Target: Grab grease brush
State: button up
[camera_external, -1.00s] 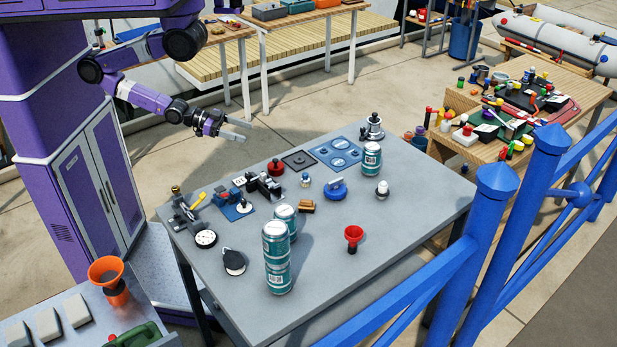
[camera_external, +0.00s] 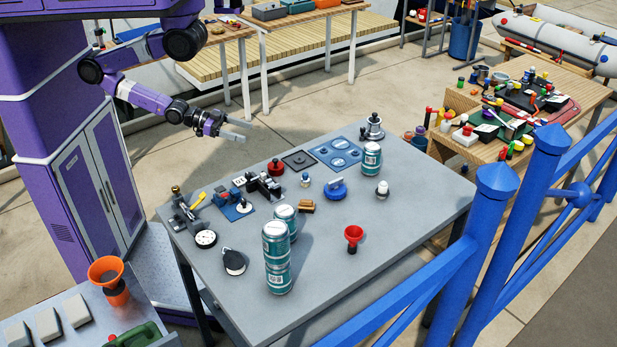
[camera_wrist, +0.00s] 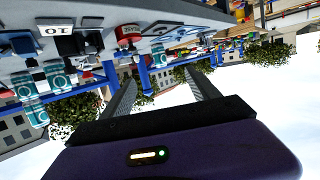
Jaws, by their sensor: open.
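I cannot tell for certain which item is the grease brush. A small brown block (camera_external: 306,206), possibly a wooden brush, lies near the middle of the grey table (camera_external: 330,285). A small white-and-blue upright item (camera_external: 305,181) and a white-topped one with a dark base (camera_external: 382,189) stand nearby. My gripper (camera_external: 246,131) is open and empty, above and beyond the table's far left edge, apart from everything on it. In the wrist view its two fingers (camera_wrist: 160,76) are spread with nothing between them; the table appears upside down there.
Teal cans (camera_external: 277,275) stand stacked at the front, with another can (camera_external: 371,160) at the back right. A red funnel (camera_external: 353,238), a dark pulley-like item (camera_external: 234,262) and a blue round item (camera_external: 336,189) are on the table. Blue railing (camera_external: 440,270) borders the right side. The table's front right is clear.

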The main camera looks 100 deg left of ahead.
jog(key=c, duration=0.5)
jog(key=shift+c, duration=0.2)
